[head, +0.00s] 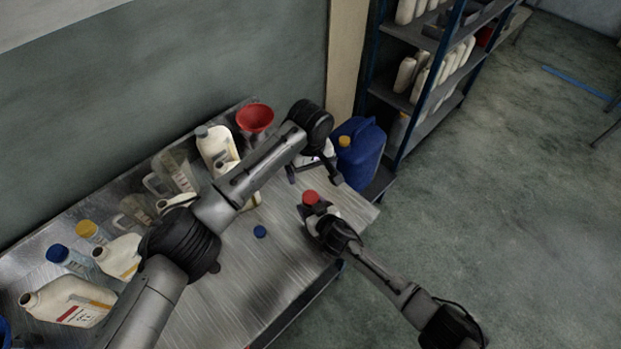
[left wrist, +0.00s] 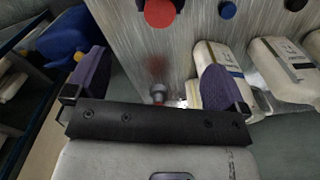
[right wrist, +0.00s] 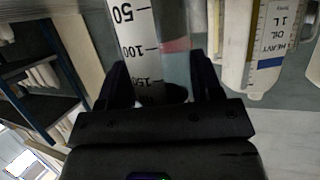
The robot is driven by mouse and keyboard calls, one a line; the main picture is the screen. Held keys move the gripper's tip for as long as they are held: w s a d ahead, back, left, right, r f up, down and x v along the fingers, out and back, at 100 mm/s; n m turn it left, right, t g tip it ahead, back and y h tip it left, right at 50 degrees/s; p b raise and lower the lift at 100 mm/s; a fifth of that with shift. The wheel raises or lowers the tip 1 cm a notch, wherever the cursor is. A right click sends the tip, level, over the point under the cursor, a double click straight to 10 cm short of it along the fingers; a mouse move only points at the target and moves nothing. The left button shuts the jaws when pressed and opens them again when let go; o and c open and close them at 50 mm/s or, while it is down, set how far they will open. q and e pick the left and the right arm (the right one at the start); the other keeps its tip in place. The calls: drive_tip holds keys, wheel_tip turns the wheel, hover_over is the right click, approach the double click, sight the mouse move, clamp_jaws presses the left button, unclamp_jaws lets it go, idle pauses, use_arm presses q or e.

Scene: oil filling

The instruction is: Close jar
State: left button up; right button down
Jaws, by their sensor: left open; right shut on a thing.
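A pale jar (right wrist: 138,40) with black graduation marks is between the fingers of my right gripper (right wrist: 162,82), which is shut on it. In the head view the right gripper (head: 318,222) holds it by the table's right end. A round red cap (head: 310,197) shows at the jar's top; it also shows at the top of the left wrist view (left wrist: 159,12). I cannot tell whether it is screwed on or just rests there. My left gripper (head: 315,179) is open and empty, a little above and beyond the red cap. Its purple fingers are apart in the left wrist view (left wrist: 155,78).
The metal table (head: 225,300) carries several bottles and jugs (head: 215,145) at its back and left. A red funnel (head: 255,117) stands at the back. A small blue cap (head: 260,231) lies on the table. A blue canister (head: 360,155) and a shelf (head: 430,125) stand beyond.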

use_arm(q)
drive_tip(key=shift+r, duration=1.55)
use_arm(e)
drive_tip(key=shift+c, duration=1)
unclamp_jaws()
use_arm(q)
wheel_tip(320, 180, up, 3)
drive_tip(key=p, duration=0.2)
drive_tip(key=shift+f+p, duration=0.2)
drive_tip(key=shift+p, duration=0.1)
use_arm(e)
drive_tip(key=v, duration=1.3)
drive_tip(key=shift+s+d, duration=0.3)
drive_tip(key=shift+r, duration=0.1)
